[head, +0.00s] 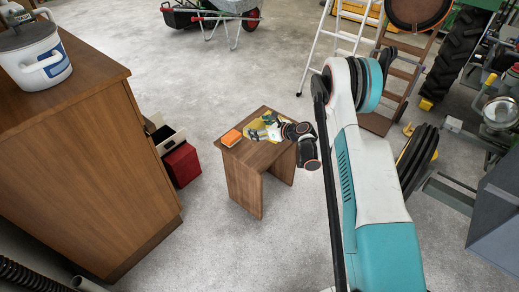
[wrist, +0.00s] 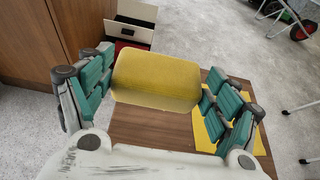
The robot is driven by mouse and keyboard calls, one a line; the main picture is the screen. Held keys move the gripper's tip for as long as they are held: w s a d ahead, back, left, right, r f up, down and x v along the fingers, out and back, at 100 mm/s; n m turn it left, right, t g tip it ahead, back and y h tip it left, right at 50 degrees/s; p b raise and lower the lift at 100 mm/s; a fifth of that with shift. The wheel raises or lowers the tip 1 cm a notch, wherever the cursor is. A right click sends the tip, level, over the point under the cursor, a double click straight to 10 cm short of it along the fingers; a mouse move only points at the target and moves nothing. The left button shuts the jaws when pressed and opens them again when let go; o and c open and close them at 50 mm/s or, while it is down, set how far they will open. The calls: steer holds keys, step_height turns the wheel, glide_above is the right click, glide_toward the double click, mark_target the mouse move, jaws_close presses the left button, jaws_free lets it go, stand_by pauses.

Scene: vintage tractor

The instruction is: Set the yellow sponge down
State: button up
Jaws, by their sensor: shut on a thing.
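The yellow sponge (wrist: 157,75) is between the fingers of my gripper (wrist: 160,95) in the wrist view, with teal pads on either side. My gripper is shut on it. Sponge and gripper are over the small wooden table (head: 250,167); its brown top (wrist: 150,130) shows below the sponge in the wrist view. I cannot tell whether the sponge's underside touches the table.
A flat yellow piece (wrist: 262,141) lies on the table by the right finger. A red box (head: 182,165) and a wooden cabinet (head: 100,160) stand left. A ladder (head: 335,35) stands behind. Floor in front is clear.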

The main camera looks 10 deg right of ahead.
step_height(320, 180, down, 16)
steer(key=b, duration=0.4)
steer(key=shift+r+b, duration=0.25)
steer(key=shift+b, duration=0.15)
steer(key=shift+r, duration=0.1)
steer(key=o, duration=0.9)
